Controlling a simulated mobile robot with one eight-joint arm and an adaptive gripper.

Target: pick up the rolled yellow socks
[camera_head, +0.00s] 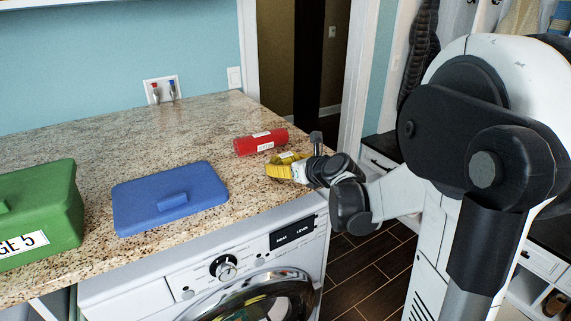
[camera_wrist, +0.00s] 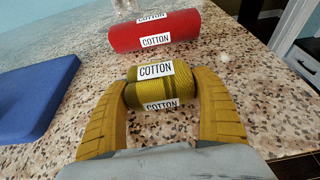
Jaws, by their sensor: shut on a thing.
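The rolled yellow socks (camera_wrist: 150,93) lie on the speckled granite counter, with white labels reading COTTON. In the wrist view my gripper (camera_wrist: 163,100) has its two yellow fingers on either side of the socks, shut on them. In the head view my gripper (camera_head: 290,167) is at the counter's right end, and the socks are mostly hidden among its yellow fingers. I cannot tell any gap between the socks and the counter.
A red roll (camera_head: 261,142) labelled COTTON lies just beyond the socks. A washing machine (camera_head: 180,275) is under the counter (camera_head: 100,150). The counter's back middle is clear.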

